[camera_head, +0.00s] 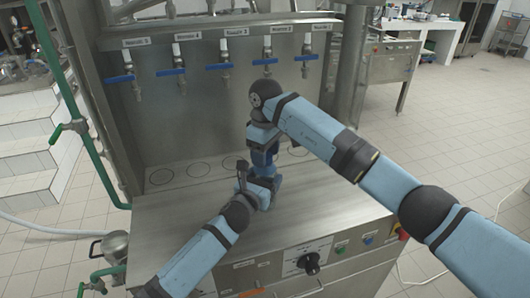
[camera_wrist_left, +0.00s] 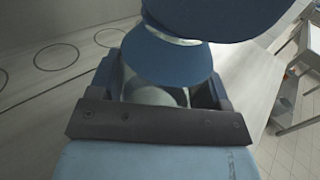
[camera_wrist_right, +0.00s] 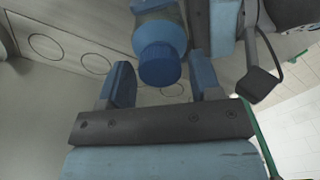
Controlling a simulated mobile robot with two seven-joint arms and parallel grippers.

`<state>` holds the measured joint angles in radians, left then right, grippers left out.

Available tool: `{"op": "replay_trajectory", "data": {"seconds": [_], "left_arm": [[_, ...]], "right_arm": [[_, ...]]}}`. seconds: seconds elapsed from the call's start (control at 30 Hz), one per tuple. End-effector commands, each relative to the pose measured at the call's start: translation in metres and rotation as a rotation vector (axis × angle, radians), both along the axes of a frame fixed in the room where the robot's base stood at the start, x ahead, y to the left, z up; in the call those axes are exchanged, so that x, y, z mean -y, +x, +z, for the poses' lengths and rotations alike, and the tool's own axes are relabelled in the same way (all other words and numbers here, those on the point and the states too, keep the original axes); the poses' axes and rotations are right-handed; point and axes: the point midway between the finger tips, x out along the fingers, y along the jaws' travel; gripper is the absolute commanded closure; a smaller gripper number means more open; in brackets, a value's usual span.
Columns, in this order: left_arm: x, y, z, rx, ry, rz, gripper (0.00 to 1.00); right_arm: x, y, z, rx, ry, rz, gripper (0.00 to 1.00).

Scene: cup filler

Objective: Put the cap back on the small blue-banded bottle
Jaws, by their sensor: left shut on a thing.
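In the right wrist view the small blue-banded bottle (camera_wrist_right: 155,30) stands just ahead of my right gripper (camera_wrist_right: 163,70). A darker blue round cap (camera_wrist_right: 160,66) shows at its near end, between the spread right fingers. The cap looks to sit on the bottle; I cannot tell how firmly. The right fingers are open, with space on both sides of the cap. My left gripper (camera_wrist_left: 158,80) is shut on the bottle, which shows as a pale grey round shape (camera_wrist_left: 155,95) between its fingers. In the head view both grippers meet above the counter, and they mostly hide bottle and cap.
The steel counter (camera_head: 190,205) has a row of marked circles along the back. Taps with blue handles (camera_head: 225,68) hang above them. A control knob (camera_head: 309,263) is on the front panel. The counter's left part is clear. A green pipe (camera_head: 105,180) runs at the left side.

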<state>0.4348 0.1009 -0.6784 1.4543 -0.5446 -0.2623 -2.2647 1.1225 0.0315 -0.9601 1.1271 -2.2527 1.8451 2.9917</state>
Motion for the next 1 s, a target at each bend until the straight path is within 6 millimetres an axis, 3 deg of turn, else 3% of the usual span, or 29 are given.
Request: {"op": "replay_trajectory", "data": {"seconds": [0.33, 0.7, 1.0], "left_arm": [[0.002, -0.002, -0.001, 0.0, 0.001, -0.004, 0.95], [0.003, -0.002, -0.001, 0.0, 0.0, -0.006, 0.95], [0.003, -0.002, -0.001, 0.0, 0.0, -0.006, 0.95]], "right_arm": [[0.001, 0.001, 0.001, 0.002, 0.0, -0.001, 0.32], [0.001, 0.001, 0.041, 0.002, 0.0, 0.0, 0.32], [0.001, 0.001, 0.044, 0.002, -0.001, 0.0, 0.34]]}}
